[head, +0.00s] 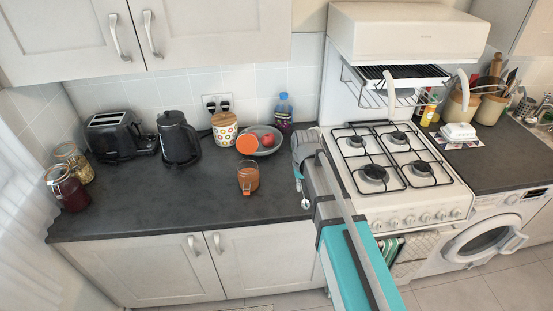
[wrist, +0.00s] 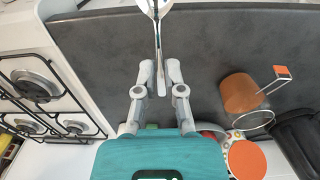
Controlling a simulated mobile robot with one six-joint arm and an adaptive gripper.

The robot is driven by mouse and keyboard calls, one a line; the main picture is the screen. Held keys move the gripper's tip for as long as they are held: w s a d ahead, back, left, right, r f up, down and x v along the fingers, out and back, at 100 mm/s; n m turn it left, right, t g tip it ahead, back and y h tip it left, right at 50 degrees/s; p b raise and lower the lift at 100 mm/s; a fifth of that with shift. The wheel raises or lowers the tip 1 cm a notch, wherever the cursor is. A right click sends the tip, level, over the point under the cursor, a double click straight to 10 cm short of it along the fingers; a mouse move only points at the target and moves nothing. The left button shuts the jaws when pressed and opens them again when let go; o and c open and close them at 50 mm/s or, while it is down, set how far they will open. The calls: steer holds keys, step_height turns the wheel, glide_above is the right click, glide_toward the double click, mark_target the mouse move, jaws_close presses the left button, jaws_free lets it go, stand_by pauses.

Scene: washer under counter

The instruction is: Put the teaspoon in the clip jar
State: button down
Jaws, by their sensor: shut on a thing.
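The teaspoon (wrist: 157,45) is silver and sits between the fingertips of my gripper (wrist: 160,78), which is shut on its handle. In the head view the teaspoon (head: 305,202) hangs below my gripper (head: 298,172), bowl end down, near the counter's front right edge. The clip jar (head: 248,181) stands upright on the counter to the left of my gripper, with orange-brown contents or colouring.
A grey bowl with fruit (head: 269,142), a patterned canister (head: 224,130) and a bottle (head: 284,112) stand behind the jar. A kettle (head: 178,139), a toaster (head: 116,137) and two filled jars (head: 67,188) are farther left. The gas stove (head: 400,165) is at right. The front counter is clear.

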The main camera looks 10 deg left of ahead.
steer(key=shift+f+b, duration=1.1)
steer(key=shift+f, duration=0.25)
steer(key=shift+w, duration=0.1)
steer(key=shift+a+r, duration=0.1)
